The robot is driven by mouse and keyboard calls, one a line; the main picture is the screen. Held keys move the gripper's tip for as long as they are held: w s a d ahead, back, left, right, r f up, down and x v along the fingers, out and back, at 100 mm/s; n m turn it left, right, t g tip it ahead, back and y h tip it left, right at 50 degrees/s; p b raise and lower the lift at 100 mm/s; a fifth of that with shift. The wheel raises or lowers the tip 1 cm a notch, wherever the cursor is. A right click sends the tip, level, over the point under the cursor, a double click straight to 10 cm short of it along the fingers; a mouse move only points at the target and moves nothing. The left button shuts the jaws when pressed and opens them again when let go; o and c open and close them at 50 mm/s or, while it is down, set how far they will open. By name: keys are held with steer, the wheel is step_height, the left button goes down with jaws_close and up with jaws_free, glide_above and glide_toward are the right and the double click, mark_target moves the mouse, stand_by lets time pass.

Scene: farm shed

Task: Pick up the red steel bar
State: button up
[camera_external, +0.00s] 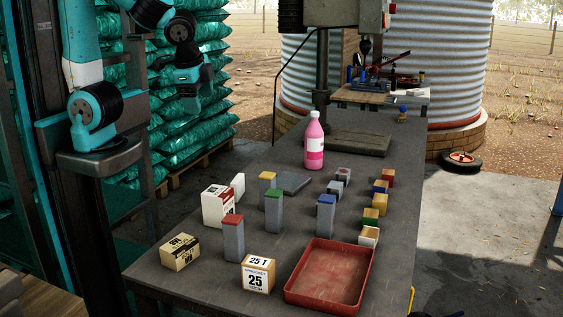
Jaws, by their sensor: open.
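The red steel bar (233,242) is a grey upright block with a red top. It stands on the dark table, in front of a white and red box and left of the green-topped bar. My gripper (190,104) hangs at the upper left, well above and behind the red steel bar and apart from it. It is small in the view, open, and nothing shows between its fingers.
Similar upright bars have yellow (268,186), green (273,212) and blue (326,217) tops. Cardboard boxes (180,253) stand at the front left. A red tray (291,292), a pink bottle (314,147) and several small coloured-top blocks (380,203) are farther right.

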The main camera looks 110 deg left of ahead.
steer(key=w+d+f+m+b, duration=0.2)
steer(key=w+d+f+m, duration=0.2)
steer(key=w+f+m, duration=0.3)
steer(key=m+h+b, duration=0.2)
steer(key=m, duration=0.9)
glide_toward(234, 219)
steer(key=f, duration=0.5)
steer(key=a+f, duration=0.1)
steer(key=f, duration=0.2)
steer(key=shift+w, duration=0.2)
steer(key=shift+s+a+f, duration=0.15)
steer(key=shift+a+f, duration=0.05)
steer(key=shift+f, duration=0.65)
steer(key=shift+s+a+f, duration=0.15)
steer(key=shift+f, duration=0.7)
steer(key=shift+s+a+f, duration=0.15)
steer(key=shift+a+f, duration=0.05)
steer(key=shift+f, duration=0.65)
steer(key=c, duration=1.2)
steer(key=shift+r, duration=0.1)
